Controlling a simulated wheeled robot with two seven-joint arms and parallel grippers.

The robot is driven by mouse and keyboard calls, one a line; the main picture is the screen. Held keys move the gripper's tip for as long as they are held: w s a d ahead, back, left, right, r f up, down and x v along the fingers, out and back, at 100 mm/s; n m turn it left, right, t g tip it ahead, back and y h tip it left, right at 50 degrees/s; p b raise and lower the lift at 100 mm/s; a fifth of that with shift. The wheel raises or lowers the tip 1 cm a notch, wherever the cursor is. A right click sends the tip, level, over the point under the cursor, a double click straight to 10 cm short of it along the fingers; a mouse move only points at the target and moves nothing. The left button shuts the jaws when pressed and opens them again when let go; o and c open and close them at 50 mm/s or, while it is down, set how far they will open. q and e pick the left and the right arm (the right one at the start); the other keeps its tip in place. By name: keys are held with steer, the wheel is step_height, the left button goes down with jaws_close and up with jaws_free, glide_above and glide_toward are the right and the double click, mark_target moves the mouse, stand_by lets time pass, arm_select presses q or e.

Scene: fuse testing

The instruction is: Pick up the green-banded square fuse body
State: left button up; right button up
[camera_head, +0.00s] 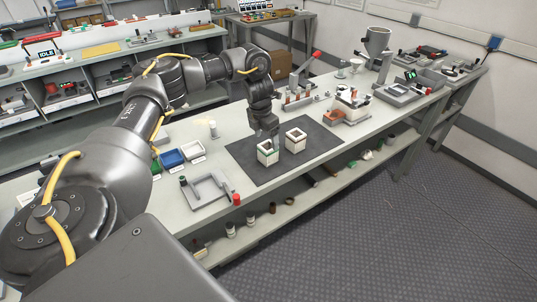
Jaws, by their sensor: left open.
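The green-banded square fuse body (267,157) is a white, open-topped square block standing upright on the dark mat (245,172). My left gripper (269,137) points down at its top, with its jaws open. The fingertips are small here and partly overlap the body's top edge, so I cannot tell whether they touch it. A second square body (296,145), white with a reddish-brown top, stands just right of it on the mat. My right gripper is not in view.
A grey tray (207,192) and a red-capped item (236,199) lie left of the mat. A red-lever device (317,55) and a hopper machine (377,42) stand farther right. The mat's front is clear.

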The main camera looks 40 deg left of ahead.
arm_select(q)
steer(key=shift+w+f, duration=0.2)
steer(key=shift+f, duration=0.3)
steer(key=shift+w+f, duration=0.1)
steer(key=shift+f, duration=0.25)
steer(key=shift+d+f+p, duration=0.1)
steer(key=shift+f+p, duration=0.25)
steer(key=shift+p, duration=0.2)
steer(key=f, duration=0.2)
steer(key=f+p, duration=0.1)
steer(key=f, duration=0.1)
steer(key=shift+w+f, duration=0.1)
steer(key=shift+w, duration=0.15)
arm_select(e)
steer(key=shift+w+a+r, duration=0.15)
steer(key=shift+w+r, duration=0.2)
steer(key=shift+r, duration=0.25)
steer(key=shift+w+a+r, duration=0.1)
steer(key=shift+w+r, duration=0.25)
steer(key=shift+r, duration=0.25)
arm_select(q)
steer(key=shift+c, duration=0.5)
steer(key=c, duration=1.2)
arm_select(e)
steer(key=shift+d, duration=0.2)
